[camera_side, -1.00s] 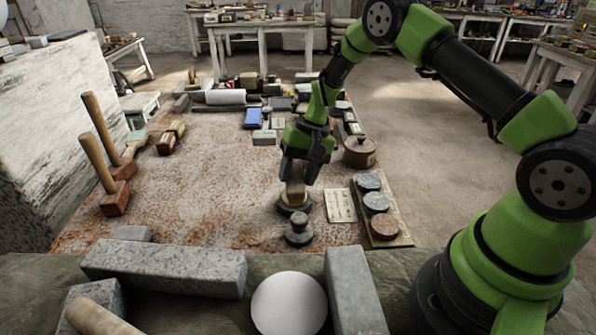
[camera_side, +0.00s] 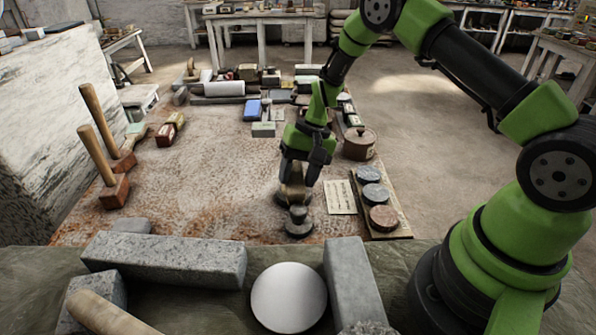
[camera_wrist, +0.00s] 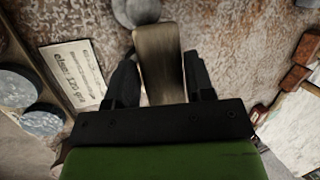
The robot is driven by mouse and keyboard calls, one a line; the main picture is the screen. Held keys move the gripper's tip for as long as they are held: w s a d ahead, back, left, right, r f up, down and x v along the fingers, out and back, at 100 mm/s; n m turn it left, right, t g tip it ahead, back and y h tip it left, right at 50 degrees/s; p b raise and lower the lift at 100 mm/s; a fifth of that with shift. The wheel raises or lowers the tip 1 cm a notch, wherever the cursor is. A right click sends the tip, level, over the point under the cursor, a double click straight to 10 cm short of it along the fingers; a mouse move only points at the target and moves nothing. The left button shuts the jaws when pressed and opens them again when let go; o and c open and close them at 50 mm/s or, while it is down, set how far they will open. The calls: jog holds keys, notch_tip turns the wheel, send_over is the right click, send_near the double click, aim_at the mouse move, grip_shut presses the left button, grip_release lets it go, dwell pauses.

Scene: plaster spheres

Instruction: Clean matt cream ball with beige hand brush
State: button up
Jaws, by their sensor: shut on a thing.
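The matt cream ball (camera_side: 289,297) looks pale and smooth and sits at the front of the side view, between two grey stone blocks. My gripper (camera_side: 297,182) points down over the stained work surface, behind the ball and well apart from it. It is shut on the beige hand brush (camera_wrist: 160,62), a tan block held between the two dark fingers in the wrist view. The brush is partly hidden by the fingers in the side view, and its lower end is near a dark round base. I cannot tell whether they touch. The bristles are not clear.
A dark knobbed weight (camera_side: 298,222) stands just in front of my gripper. A paper card (camera_side: 340,197) and a board with round discs (camera_side: 376,194) lie to the right, by a lidded brown pot (camera_side: 359,144). Mallets (camera_side: 115,190) stand left. Stone blocks (camera_side: 165,260) flank the ball.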

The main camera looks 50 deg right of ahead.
jog(key=shift+w+d+r, duration=0.3)
jog(key=shift+w+d, duration=0.45)
jog(key=shift+w, duration=0.05)
jog(key=shift+w+d+r, duration=0.3)
jog(key=shift+w+d, duration=0.4)
jog(key=shift+w, duration=0.05)
dwell(1.3)
jog(key=shift+s+a+r, duration=0.2)
jog(key=shift+s+a, duration=0.25)
jog(key=shift+s, duration=0.05)
jog(key=shift+s+a+r, duration=0.2)
jog(key=shift+s+a, duration=0.25)
jog(key=shift+f, duration=0.1)
jog(key=shift+w+d+f, duration=0.15)
jog(key=shift+w+f, duration=0.05)
jog(key=shift+f, duration=0.4)
dwell(0.3)
jog(key=shift+s, duration=0.1)
